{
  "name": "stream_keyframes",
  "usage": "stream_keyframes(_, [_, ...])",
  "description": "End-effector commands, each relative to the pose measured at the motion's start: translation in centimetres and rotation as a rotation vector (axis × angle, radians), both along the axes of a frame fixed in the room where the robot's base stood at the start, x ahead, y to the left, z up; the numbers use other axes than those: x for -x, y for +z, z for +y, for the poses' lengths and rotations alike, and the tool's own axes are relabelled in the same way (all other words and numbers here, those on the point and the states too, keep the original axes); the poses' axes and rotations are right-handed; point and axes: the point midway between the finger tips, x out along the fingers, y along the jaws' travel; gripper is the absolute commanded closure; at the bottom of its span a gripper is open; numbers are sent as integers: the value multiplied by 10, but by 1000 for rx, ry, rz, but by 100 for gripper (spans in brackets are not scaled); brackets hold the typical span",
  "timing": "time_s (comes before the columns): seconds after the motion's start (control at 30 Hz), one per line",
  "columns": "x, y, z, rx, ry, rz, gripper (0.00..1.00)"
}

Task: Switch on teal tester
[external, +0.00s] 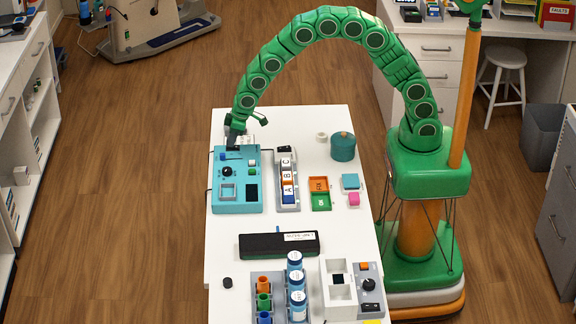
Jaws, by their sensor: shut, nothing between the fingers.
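The teal tester (238,207) is a box at the back left of the white table. Its top carries a black knob, a pale square recess, a dark panel, and small blue and green parts near its back edge. My gripper (233,143) points down at the tester's back edge, shut and empty. The fingertips are small and dark here, so I cannot tell whether they touch the tester. Whether the tester is on does not show clearly.
Right of the tester stand a rack of lettered blocks (289,206), orange and green trays (320,202), and a teal canister (343,147). A long black case (279,246) lies in front. A grey control box (370,290) is at the front right. Clear tabletop lies between them.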

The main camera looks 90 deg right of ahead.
Motion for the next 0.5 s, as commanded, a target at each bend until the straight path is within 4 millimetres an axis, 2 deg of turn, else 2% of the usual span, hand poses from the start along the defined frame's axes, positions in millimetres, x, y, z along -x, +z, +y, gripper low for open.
stream_keyframes(0.3, [13, -1, 0, 0, -1, 6, 100])
stream_keyframes(0.5, [15, 0, 0, 0, -1, 5, 100])
